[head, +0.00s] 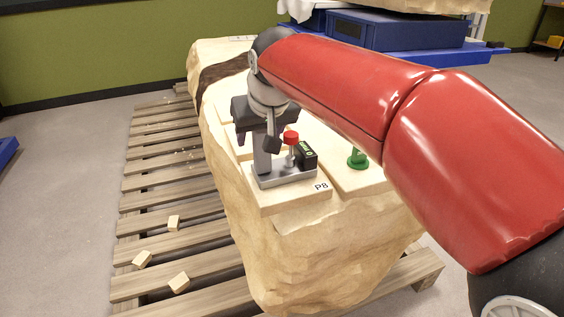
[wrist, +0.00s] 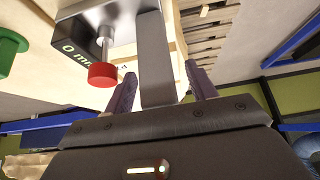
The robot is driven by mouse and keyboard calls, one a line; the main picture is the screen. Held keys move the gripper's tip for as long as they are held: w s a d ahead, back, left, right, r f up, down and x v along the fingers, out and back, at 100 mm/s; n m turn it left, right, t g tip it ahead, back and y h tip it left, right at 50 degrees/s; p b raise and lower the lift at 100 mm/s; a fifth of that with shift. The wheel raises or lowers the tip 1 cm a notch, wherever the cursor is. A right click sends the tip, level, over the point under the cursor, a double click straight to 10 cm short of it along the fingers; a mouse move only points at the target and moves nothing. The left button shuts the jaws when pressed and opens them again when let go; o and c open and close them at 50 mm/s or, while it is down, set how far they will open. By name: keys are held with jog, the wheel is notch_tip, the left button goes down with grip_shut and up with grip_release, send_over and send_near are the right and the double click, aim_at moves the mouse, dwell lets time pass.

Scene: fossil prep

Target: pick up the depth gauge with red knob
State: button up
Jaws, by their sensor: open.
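The depth gauge (head: 287,180) stands upright on a pale slab marked P8. It has a grey base, a grey post, a red knob and a black readout box. In the wrist view, its grey post (wrist: 154,60) rises between the two purple-grey fingers of my gripper (wrist: 160,72). The red knob hangs left of the left finger in that view. In the head view, my gripper (head: 262,122) is at the top of the post, partly hidden by my wrist. The fingers are open; contact with the post cannot be told.
A green-knobbed object (head: 357,159) stands on the neighbouring slab to the right. The large pale rock (head: 290,240) rests on a wooden pallet (head: 165,203) with several small wooden blocks on it. Blue cases (head: 395,30) stand behind.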

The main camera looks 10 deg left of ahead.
jog(key=shift+f, duration=0.1)
grip_shut()
dwell(0.3)
dwell(0.9)
jog(key=shift+w, duration=0.1)
